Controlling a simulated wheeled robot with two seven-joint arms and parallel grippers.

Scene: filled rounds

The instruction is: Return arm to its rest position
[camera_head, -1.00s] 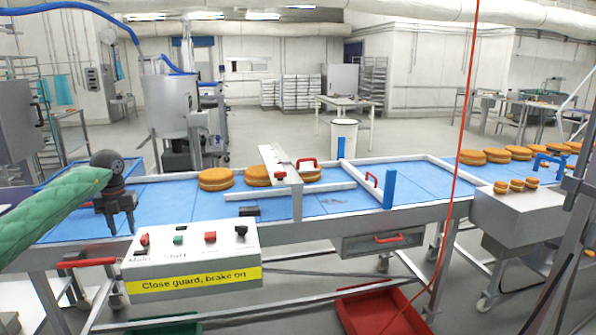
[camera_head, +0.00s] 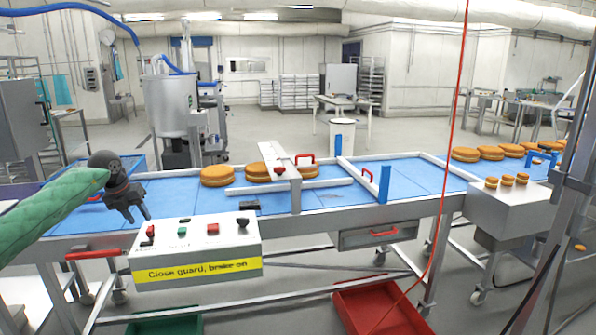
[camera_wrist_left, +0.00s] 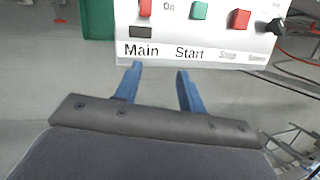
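My left arm in a green quilted sleeve (camera_head: 50,213) comes in from the left, over the left end of the blue conveyor. The control box (camera_head: 197,268) has red, green and black controls and a yellow "Close guard, brake on" strip. My right gripper is not in view.
Round orange-brown cakes (camera_head: 217,176) sit on the blue belt (camera_head: 405,188), with white guide bars (camera_head: 290,187) and a blue post (camera_head: 384,184) near them. A red cable (camera_head: 452,140) hangs at the right. A red bin (camera_head: 380,310) and a green bin (camera_head: 165,326) stand below.

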